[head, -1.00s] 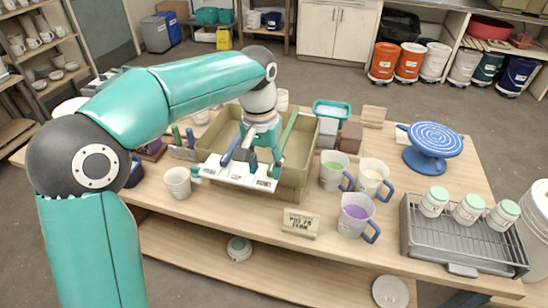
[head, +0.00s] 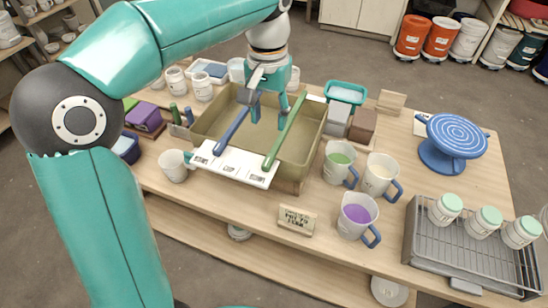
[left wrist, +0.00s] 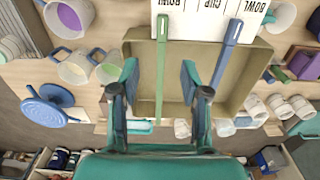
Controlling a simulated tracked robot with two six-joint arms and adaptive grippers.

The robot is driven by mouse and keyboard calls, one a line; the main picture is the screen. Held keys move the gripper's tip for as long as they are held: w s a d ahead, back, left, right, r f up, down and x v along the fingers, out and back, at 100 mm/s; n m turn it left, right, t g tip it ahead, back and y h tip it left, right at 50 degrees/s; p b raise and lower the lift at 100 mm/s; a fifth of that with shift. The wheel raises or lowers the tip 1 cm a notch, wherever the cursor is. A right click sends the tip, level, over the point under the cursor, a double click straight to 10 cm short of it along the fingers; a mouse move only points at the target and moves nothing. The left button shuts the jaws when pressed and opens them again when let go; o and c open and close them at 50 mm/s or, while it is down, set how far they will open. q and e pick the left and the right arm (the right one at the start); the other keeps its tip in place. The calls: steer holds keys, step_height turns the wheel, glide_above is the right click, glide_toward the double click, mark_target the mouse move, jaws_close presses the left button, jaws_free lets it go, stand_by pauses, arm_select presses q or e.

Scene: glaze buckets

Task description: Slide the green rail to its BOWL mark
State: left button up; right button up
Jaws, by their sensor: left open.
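The green rail (head: 287,130) lies across the olive bin (head: 314,135), with its near end on the right part of the white marked strip (head: 236,166). A blue rail (head: 232,131) lies to its left. My left gripper (head: 268,110) is open and empty above the bin, between the rails in the head view. In the left wrist view the green rail (left wrist: 161,70) shows between the two spread fingers (left wrist: 160,75), and the blue rail (left wrist: 226,50) is to the right. BOWL and CUP lettering shows on the strip (left wrist: 205,22). My right gripper is out of view.
Jugs with green (head: 339,160), cream (head: 380,175) and purple (head: 357,215) contents stand right of the bin. A white mug (head: 175,166) is on its left. A blue turntable (head: 454,137) and a wire rack (head: 470,250) are farther right.

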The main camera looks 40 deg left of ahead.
mark_target(268, 160)
arm_select(q)
steer(key=f, duration=1.3)
steer(key=shift+a+f, duration=0.15)
steer(key=shift+a, duration=0.05)
steer(key=shift+c, duration=0.2)
jaws_close()
